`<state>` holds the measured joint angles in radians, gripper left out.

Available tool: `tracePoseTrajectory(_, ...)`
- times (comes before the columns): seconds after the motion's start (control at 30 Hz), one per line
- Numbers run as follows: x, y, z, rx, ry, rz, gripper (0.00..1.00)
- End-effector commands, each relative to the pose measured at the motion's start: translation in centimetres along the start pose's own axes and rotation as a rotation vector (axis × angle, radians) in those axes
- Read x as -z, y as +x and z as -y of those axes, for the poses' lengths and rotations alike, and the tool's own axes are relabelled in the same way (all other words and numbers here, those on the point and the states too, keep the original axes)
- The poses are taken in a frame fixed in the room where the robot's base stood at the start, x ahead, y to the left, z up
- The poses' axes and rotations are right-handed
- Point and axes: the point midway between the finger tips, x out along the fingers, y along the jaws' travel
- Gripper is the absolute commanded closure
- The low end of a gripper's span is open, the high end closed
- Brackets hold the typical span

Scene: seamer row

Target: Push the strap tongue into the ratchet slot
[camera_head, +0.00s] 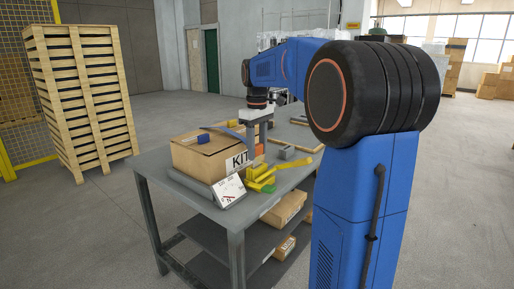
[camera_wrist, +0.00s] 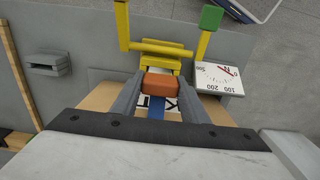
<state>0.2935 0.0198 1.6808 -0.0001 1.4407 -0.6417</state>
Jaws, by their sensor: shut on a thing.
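My gripper (camera_head: 257,146) points down at the front face of a cardboard box marked KIT (camera_head: 205,157). In the wrist view my gripper (camera_wrist: 160,86) is shut on an orange block, which looks like the strap tongue (camera_wrist: 161,83). A blue strap (camera_wrist: 156,106) runs back from it; in the head view the strap (camera_head: 235,134) arches over the box top. The yellow ratchet (camera_wrist: 161,63) lies just beyond the tongue, with yellow arms to both sides and a green-tipped handle (camera_wrist: 211,17). Whether the tongue touches the ratchet, I cannot tell. The slot itself is not clear.
A white dial gauge (camera_wrist: 219,79) stands beside the ratchet; its tilted face (camera_head: 228,190) shows near the table corner. A grey block (camera_head: 288,153) lies to the right on the grey table (camera_head: 152,166). Cartons (camera_head: 285,213) sit on the shelf below. A slatted wooden stack (camera_head: 80,95) stands left.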

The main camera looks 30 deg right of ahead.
Motion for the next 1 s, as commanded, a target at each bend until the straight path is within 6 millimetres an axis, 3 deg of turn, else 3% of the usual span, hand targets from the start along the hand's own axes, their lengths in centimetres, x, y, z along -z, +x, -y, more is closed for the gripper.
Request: tracePoseTrajectory(1.0,0.0,2.0,0.0,0.001,0.0,0.001,0.82)
